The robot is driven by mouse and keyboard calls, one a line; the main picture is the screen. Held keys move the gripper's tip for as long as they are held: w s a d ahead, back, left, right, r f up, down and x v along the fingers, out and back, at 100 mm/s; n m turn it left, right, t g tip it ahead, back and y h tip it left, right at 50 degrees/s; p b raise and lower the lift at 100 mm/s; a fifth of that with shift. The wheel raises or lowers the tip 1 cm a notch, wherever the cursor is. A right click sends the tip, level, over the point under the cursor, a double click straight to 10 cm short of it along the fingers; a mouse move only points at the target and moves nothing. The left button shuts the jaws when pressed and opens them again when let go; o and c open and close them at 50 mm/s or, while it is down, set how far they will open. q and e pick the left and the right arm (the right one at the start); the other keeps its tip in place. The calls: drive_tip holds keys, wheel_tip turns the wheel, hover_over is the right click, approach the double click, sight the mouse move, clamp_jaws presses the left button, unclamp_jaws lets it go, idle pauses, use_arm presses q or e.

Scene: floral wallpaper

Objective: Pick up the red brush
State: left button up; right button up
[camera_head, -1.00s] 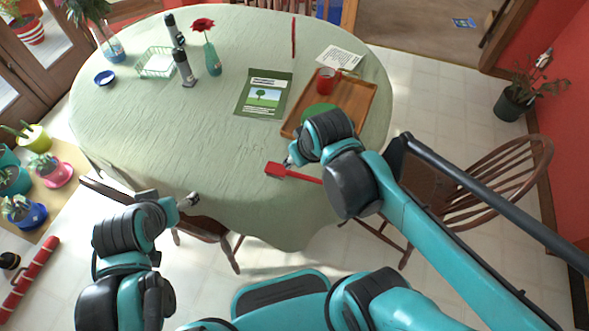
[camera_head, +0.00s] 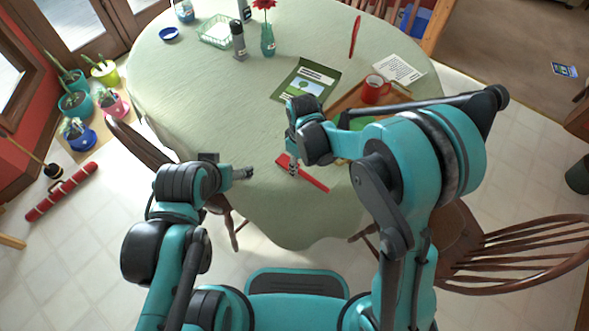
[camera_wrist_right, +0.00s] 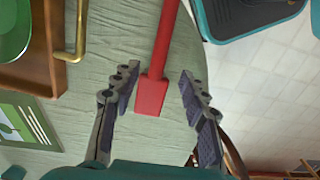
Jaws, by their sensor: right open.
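The red brush (camera_head: 314,179) lies on the green tablecloth near the table's front edge, its handle pointing toward the lower right. My right gripper (camera_head: 292,168) is over its broad end, fingers pointing down. In the right wrist view, the red brush (camera_wrist_right: 152,92) shows between the open fingers of my right gripper (camera_wrist_right: 158,75), with a gap on both sides. I cannot tell how high the fingers are above the cloth. My left gripper (camera_head: 245,173) is empty by the table's front edge, left of the brush; its finger opening is not clear.
A wooden tray (camera_head: 352,98) with a red mug (camera_head: 376,89) is behind my right arm. A green booklet (camera_head: 306,82), a paper (camera_head: 400,69) and a thin red object (camera_head: 355,36) lie farther back. Chairs (camera_head: 510,245) stand around the table. Cloth left of the booklet is clear.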

sight(300, 170)
drive_tip(key=f+b, duration=0.1)
drive_tip(key=f, duration=0.2)
drive_tip(key=f+b, duration=0.1)
drive_tip(key=f, duration=0.1)
drive_tip(key=shift+w+a+f+b, duration=0.15)
drive_tip(key=shift+w+f+b, duration=0.05)
drive_tip(key=shift+w+b, duration=0.15)
drive_tip(key=shift+r, duration=0.1)
clamp_jaws()
